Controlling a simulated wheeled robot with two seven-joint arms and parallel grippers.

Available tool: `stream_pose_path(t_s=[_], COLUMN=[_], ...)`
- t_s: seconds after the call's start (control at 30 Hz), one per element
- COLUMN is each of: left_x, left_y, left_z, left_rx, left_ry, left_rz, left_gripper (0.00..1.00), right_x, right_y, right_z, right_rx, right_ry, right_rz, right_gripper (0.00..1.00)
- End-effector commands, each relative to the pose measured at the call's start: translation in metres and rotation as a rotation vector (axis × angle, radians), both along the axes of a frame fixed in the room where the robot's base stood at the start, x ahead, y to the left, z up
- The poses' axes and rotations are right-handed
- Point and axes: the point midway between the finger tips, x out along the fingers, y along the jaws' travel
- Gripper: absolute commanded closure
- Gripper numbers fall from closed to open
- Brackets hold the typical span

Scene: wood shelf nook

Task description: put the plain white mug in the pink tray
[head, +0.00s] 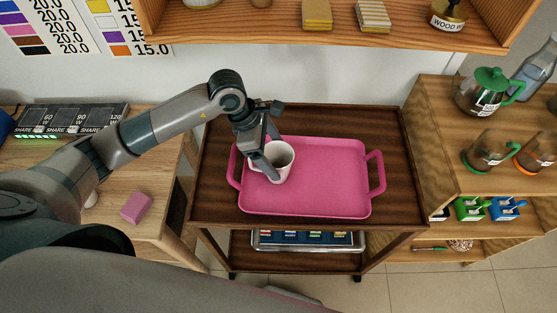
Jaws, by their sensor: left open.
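The plain white mug (284,175) stands upright in the left part of the pink tray (335,180), its mouth facing up. The tray lies on the top of a dark wooden cart and has a handle at each end. My left gripper (272,160) is open at the mug's left side, with its fingers close to the rim and wall. The fingers hide part of the mug's left side, and I cannot tell whether they touch it. My right gripper is not in view.
A pink block (136,207) lies on the wooden table at left, near a dark charging station (75,120). A shelf (350,38) hangs above the cart. At right, a shelf unit (440,130) holds a green-lidded glass pot (487,92). The tray's right part is clear.

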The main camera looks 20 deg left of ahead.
Motion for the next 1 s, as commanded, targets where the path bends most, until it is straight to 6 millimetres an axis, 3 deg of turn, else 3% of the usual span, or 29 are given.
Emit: stream_pose_path(t_s=[0.3, 0.5, 1.0], left_x=[-0.004, -0.006, -0.008], left_y=[0.021, 0.028, 0.03], left_z=[0.05, 0.07, 0.075], left_rx=[0.001, 0.0, 0.0], left_ry=[-0.006, -0.003, 0.0], left_rz=[-0.001, 0.0, -0.001], left_gripper=[0.21, 0.21, 0.21], right_x=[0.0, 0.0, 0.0], right_y=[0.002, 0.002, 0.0], right_z=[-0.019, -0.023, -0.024], right_rx=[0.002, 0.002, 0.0], right_ry=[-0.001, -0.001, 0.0], right_rz=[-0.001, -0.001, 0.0], right_gripper=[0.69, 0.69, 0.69])
